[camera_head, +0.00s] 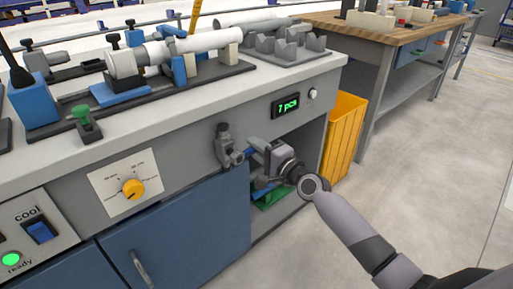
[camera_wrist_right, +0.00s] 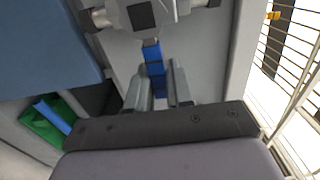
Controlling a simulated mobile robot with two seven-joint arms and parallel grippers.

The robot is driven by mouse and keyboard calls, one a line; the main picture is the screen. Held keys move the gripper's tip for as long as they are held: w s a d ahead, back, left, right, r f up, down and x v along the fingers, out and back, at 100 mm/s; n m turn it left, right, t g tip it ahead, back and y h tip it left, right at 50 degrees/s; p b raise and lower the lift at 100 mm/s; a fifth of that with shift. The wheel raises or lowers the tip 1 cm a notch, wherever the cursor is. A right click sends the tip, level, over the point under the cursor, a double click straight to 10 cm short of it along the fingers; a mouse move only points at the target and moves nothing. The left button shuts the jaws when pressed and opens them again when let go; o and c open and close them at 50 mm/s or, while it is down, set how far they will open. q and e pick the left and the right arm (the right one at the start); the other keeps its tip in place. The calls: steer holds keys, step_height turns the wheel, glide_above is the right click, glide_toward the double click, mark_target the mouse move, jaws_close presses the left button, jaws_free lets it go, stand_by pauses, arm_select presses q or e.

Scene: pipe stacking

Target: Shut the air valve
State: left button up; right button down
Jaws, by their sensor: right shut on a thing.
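The air valve (camera_head: 225,147) is a grey fitting on the front of the workbench, left of the open shelf bay. Its blue handle (camera_head: 250,152) sticks out to the right, toward my gripper. My right gripper (camera_head: 259,150) is shut on this handle, and its fingers partly cover it. In the right wrist view, the valve body (camera_wrist_right: 142,14) is at the top, and the blue handle (camera_wrist_right: 152,55) runs down between the two grey fingers (camera_wrist_right: 160,88). My left gripper is not in view.
The workbench top (camera_head: 180,118) carries a pipe (camera_head: 190,45) on supports. A green counter display (camera_head: 287,104) sits above the bay. Below the valve is a blue cabinet door (camera_head: 185,235). A yellow bin (camera_head: 343,130) stands right of the bay. The floor on the right is clear.

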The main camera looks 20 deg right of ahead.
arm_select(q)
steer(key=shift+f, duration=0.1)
arm_select(e)
steer(key=c, duration=1.1)
jaws_free()
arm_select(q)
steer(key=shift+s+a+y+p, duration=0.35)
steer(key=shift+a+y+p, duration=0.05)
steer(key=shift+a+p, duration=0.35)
arm_select(e)
steer(key=v, duration=0.7)
